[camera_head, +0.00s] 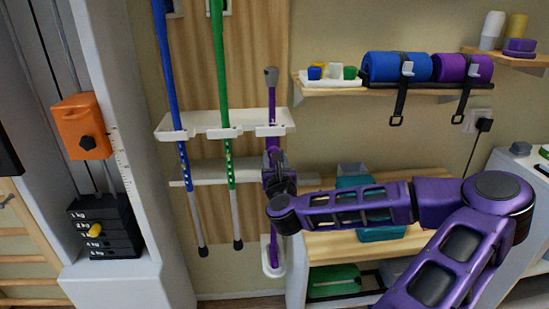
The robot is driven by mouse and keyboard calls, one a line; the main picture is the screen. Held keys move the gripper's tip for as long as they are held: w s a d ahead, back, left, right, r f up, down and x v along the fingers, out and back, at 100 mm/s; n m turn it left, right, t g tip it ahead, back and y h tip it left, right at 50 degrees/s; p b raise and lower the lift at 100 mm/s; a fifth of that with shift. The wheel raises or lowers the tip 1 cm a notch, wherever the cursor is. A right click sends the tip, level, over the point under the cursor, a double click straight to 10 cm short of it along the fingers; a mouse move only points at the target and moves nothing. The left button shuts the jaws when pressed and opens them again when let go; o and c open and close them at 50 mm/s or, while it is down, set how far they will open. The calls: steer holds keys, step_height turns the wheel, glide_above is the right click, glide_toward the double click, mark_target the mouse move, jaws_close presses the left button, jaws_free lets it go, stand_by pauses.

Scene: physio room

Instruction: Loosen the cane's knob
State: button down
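A purple cane (271,98) with a grey top end stands upright at the right end of a white wall rack (203,122). Its lower end is at a white holder (272,262) near the floor. My gripper (273,160) is at the cane's middle, just below the rack, and overlaps it in the picture. My wrist and gripper hide that stretch of the cane, and I see no knob on it clearly. I cannot tell whether the fingers touch the cane or whether they are open or shut.
A blue pole (167,75) and a green pole (220,75) hang in the rack close left of the cane. A shelf (430,88) with rolled mats is at upper right. A wooden bench (330,244) lies under my arm. A weight machine with an orange block (82,125) stands left.

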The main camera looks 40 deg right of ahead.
steer(key=shift+n, duration=0.5)
steer(key=n, duration=3.2)
steer(key=shift+r+b, duration=0.2)
steer(key=shift+b, duration=0.15)
steer(key=shift+n, duration=0.3)
